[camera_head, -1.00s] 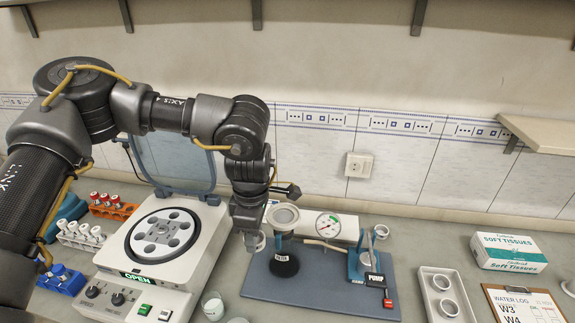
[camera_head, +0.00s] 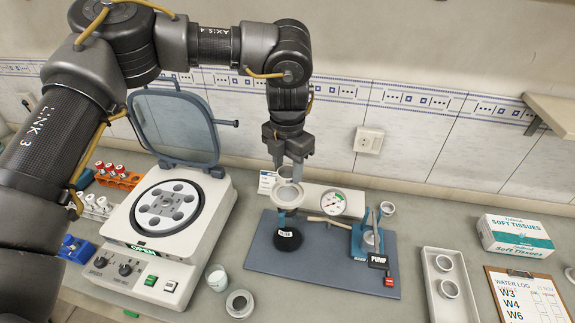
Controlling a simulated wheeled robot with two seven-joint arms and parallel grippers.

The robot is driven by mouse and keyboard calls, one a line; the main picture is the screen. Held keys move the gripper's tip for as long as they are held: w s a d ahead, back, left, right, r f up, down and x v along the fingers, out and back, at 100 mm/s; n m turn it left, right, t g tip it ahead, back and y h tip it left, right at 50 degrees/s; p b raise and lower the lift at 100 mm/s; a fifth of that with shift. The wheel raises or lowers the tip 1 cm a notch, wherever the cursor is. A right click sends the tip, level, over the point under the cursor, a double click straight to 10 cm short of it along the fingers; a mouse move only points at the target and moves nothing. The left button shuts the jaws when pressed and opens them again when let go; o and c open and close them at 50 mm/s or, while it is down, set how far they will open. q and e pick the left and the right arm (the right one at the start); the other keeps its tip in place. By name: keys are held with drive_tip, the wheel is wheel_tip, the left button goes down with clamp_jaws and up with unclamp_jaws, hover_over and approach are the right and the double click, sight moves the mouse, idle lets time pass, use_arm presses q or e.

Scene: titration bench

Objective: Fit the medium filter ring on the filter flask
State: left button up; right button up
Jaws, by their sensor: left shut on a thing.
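The filter flask (camera_head: 288,238) is a dark, labelled flask standing upright on the blue-grey base plate. A wide, pale round funnel top (camera_head: 288,198) sits over it. My left gripper (camera_head: 288,168) points down just above and behind this top, with its fingers shut on a small pale ring (camera_head: 286,174). The ring overlaps the back part of the funnel top in the picture; I cannot tell whether they touch. Other pale rings (camera_head: 443,263) lie in the white tray, and one (camera_head: 388,208) is by the pump. My right gripper is out of view.
The pump (camera_head: 370,240) and a round gauge (camera_head: 333,203) are to the right of the flask. A centrifuge (camera_head: 168,228) with a raised lid is on the left. A glass beaker (camera_head: 216,278) and a grey round piece (camera_head: 240,303) stand in front. The white tray (camera_head: 430,290) lies right.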

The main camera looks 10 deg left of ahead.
use_arm(q)
drive_tip(key=shift+f+b, duration=1.45)
drive_tip(key=shift+f, duration=0.4)
drive_tip(key=shift+r, duration=0.1)
drive_tip(key=shift+f, duration=0.25)
drive_tip(key=shift+f, duration=0.25)
drive_tip(key=shift+f, duration=0.1)
drive_tip(key=shift+f, duration=0.35)
drive_tip(key=o, duration=1)
